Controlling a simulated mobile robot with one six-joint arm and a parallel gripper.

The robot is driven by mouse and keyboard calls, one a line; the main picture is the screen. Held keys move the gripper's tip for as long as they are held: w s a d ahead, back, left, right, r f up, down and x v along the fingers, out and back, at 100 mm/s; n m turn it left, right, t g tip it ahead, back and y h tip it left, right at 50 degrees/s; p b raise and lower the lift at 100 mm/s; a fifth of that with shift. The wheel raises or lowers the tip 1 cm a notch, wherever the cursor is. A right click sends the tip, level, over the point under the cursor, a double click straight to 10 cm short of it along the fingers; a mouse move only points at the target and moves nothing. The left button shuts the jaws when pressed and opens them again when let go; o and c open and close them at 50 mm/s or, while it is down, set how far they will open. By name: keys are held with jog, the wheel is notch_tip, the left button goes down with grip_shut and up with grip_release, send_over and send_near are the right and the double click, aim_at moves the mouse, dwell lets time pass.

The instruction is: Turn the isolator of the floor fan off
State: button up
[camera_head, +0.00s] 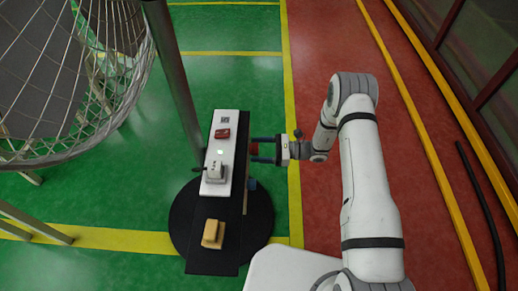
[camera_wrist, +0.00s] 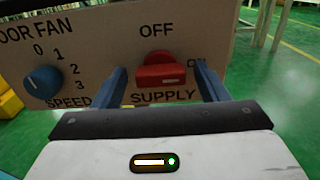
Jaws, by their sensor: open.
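The fan's isolator is a red rotary handle (camera_wrist: 160,76) on the upright front panel (camera_wrist: 105,35) in the wrist view. OFF is printed above it and SUPPLY below. A label starting with O is at its right, partly hidden by a finger. The handle's wide bar looks horizontal, towards that right label. My gripper (camera_wrist: 161,72) is open, with one blue finger on each side of the handle; I cannot tell whether they touch it. In the head view, my gripper (camera_head: 262,149) reaches the panel's right side, and a bit of red shows between its fingers.
A blue SPEED knob (camera_wrist: 43,82) is left of the handle. A yellow block (camera_head: 212,234) lies nearer. The fan cage (camera_head: 110,60) is upper left.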

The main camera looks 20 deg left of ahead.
jog(key=c, duration=0.9)
jog(key=shift+a, duration=0.15)
jog(key=shift+c, duration=0.4)
